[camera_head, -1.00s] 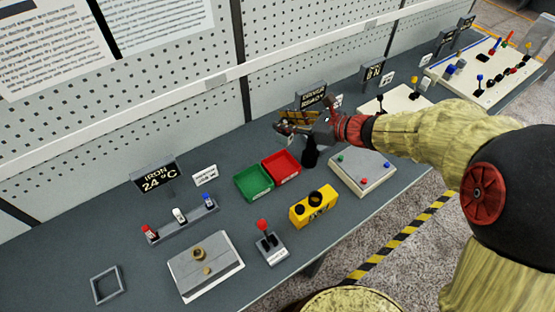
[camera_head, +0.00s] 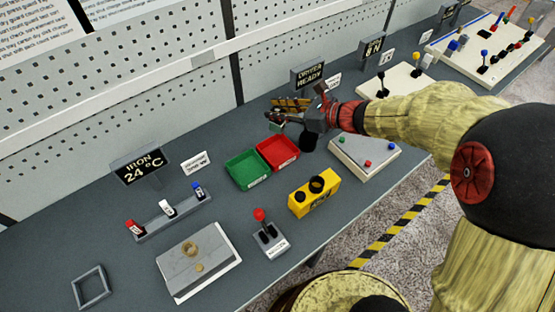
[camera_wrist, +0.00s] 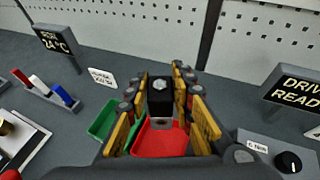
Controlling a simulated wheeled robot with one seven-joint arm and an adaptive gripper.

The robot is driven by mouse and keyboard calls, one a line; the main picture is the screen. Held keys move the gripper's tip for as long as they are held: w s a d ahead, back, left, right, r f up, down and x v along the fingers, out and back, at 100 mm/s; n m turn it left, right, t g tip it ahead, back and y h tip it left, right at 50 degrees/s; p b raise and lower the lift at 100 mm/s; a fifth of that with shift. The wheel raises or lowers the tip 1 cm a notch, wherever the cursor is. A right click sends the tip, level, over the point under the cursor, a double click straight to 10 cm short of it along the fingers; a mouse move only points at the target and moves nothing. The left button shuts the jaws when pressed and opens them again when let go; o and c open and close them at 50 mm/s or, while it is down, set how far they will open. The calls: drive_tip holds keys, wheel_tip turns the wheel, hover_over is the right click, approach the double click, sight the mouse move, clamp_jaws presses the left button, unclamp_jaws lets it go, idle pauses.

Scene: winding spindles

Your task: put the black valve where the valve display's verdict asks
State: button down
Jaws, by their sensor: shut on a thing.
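My gripper (camera_head: 281,114) is over the back of the bench, just behind the red tray. In the wrist view, its yellow-padded fingers (camera_wrist: 162,112) are closed around the black valve (camera_wrist: 160,93), a dark block with a paler lower end. In the head view, the valve is mostly hidden by the fingers. The red tray (camera_head: 293,148) and the green tray (camera_head: 236,170) stand side by side; both look empty. In the wrist view, the red tray (camera_wrist: 158,148) appears below the valve, with the green tray (camera_wrist: 103,122) to its left. I cannot make out a valve verdict.
Displays read "IRON 24 °C" (camera_head: 140,165), "DRIVER READY" (camera_head: 309,75) and "8 N" (camera_head: 373,45). A yellow block (camera_head: 328,192), a red-knobbed joystick (camera_head: 260,214) and a button panel (camera_head: 366,152) stand in front. A small box with a black knob (camera_wrist: 289,161) is at right.

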wheel_tip(320, 180, down, 4)
drive_tip(key=shift+r+b, duration=0.25)
drive_tip(key=shift+b, duration=0.9)
wheel_tip(320, 180, down, 9)
drive_tip(key=b, duration=0.3)
drive_tip(key=shift+f+b, duration=0.1)
drive_tip(key=shift+b, duration=0.2)
drive_tip(key=shift+f, duration=0.15)
drive_tip(key=c, duration=1.5)
unclamp_jaws()
drive_tip(key=shift+c, duration=0.2)
